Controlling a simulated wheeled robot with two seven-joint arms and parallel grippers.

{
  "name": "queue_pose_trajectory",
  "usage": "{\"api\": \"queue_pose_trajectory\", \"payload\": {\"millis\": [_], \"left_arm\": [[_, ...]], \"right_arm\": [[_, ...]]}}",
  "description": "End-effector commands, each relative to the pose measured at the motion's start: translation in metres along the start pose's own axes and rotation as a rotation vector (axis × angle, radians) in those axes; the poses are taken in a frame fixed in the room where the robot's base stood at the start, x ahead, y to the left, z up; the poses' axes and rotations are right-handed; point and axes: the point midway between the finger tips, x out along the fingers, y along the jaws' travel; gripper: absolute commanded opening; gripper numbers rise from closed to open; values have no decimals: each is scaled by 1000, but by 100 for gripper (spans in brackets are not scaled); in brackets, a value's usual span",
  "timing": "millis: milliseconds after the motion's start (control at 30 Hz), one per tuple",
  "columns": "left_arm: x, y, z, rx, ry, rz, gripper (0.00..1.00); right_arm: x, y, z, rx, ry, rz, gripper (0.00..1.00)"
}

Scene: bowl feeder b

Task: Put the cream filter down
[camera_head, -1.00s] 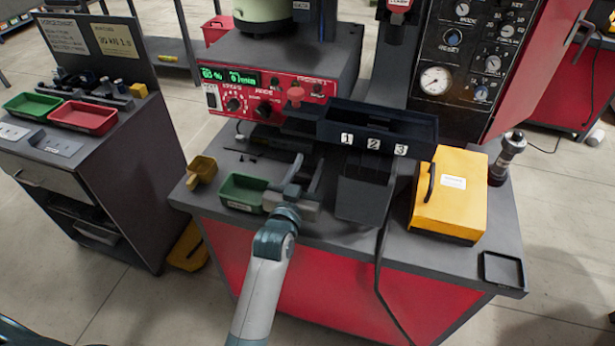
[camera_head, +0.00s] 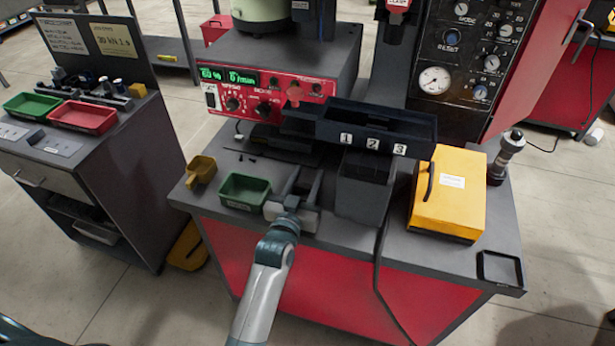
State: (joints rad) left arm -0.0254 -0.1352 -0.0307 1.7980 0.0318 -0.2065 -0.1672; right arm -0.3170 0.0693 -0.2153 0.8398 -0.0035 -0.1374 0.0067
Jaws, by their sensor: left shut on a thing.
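My left gripper (camera_head: 302,178) is over the front middle of the workbench (camera_head: 225,215), between the green bin (camera_head: 243,190) and the dark chute box (camera_head: 362,188). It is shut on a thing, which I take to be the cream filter. Little or nothing of that filter can be made out between the fingers, so its pose and any contact with the bench cannot be told. My right gripper is not in view.
A small yellow scoop-like bin (camera_head: 202,170) stands left of the green bin. The dark numbered tray (camera_head: 375,128) overhangs behind my gripper. A yellow case (camera_head: 450,195) and a small black tray (camera_head: 500,267) are at the right.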

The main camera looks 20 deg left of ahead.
Motion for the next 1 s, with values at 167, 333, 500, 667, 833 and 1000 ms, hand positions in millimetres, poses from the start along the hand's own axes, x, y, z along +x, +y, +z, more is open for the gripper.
{"api": "queue_pose_trajectory", "payload": {"millis": [167, 333, 500, 667, 833, 1000], "left_arm": [[0, 0, 0, 0, 0, 0, 56], [0, 0, 0, 0, 0, 0, 56], [0, 0, -3, 0, 0, 0, 56], [-12, 0, 0, 0, -2, 0, 56], [-36, 0, 0, 0, -2, 0, 56], [-67, 0, 0, 0, -2, 0, 56]], "right_arm": [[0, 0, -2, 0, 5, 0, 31], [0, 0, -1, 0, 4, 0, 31], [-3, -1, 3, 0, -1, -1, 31], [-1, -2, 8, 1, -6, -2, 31], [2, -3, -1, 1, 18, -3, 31], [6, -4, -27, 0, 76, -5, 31]]}}
